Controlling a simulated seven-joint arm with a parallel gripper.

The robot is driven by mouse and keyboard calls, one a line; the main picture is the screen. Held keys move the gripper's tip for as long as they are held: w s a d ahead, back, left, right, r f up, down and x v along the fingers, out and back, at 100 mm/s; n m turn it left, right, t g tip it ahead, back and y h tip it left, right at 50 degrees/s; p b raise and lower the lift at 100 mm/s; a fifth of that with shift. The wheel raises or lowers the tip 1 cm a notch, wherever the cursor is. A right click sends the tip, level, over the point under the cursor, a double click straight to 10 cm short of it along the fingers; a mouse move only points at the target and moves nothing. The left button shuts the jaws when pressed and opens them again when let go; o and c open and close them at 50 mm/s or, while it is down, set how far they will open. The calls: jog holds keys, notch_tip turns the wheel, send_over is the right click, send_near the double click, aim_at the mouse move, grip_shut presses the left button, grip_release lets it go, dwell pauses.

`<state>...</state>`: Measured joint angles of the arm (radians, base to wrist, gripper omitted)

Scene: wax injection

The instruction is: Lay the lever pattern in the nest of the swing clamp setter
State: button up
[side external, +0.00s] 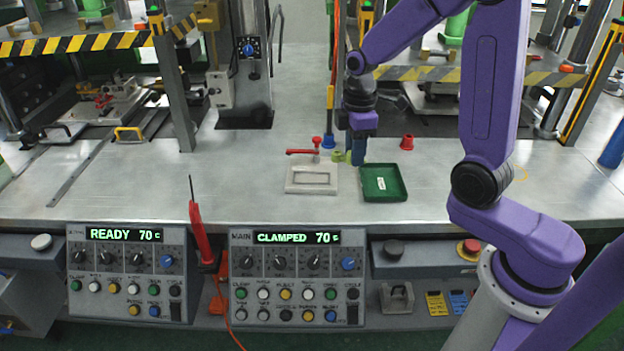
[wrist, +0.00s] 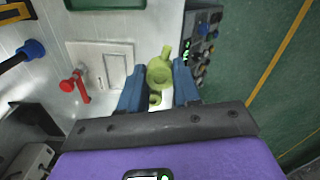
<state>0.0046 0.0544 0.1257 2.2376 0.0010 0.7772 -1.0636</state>
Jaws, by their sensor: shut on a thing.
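The lever pattern is a yellow-green piece with a round hub, a narrow stem and a hooked end. In the wrist view the pattern (wrist: 160,74) sits between the blue fingers of my gripper (wrist: 159,82), which is shut on it. In the side view the pattern (side external: 338,156) shows beside the fingers of my gripper (side external: 356,156), partly hidden. The swing clamp setter (side external: 290,187) is a pale block left of and nearer than my gripper. Its rectangular nest (side external: 312,178) looks empty. The red clamp lever (side external: 303,152) lies at its back edge. The setter (wrist: 120,82) also shows in the wrist view.
A green tray (side external: 384,194) with a white label stands right of the setter. Control panels (side external: 297,290) line the bench front. The metal bench (side external: 235,180) left of the setter is clear.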

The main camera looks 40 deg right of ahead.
jog(key=shift+s+d+r+n, duration=0.1)
jog(key=shift+n, duration=0.7)
jog(key=shift+w, duration=0.3)
jog(key=w+f, duration=0.4)
jog(key=w, duration=0.4)
send_over(314, 178)
jog(key=f, duration=0.5)
jog(key=shift+s+f, duration=0.2)
jog(key=shift+f, duration=0.1)
jog(key=shift+w+f, duration=0.15)
jog(key=shift+f, duration=1.55)
jog(key=o, duration=1)
jog(key=shift+o, duration=0.2)
notch_tip(314, 178, up, 12)
jog(key=shift+a, duration=0.2)
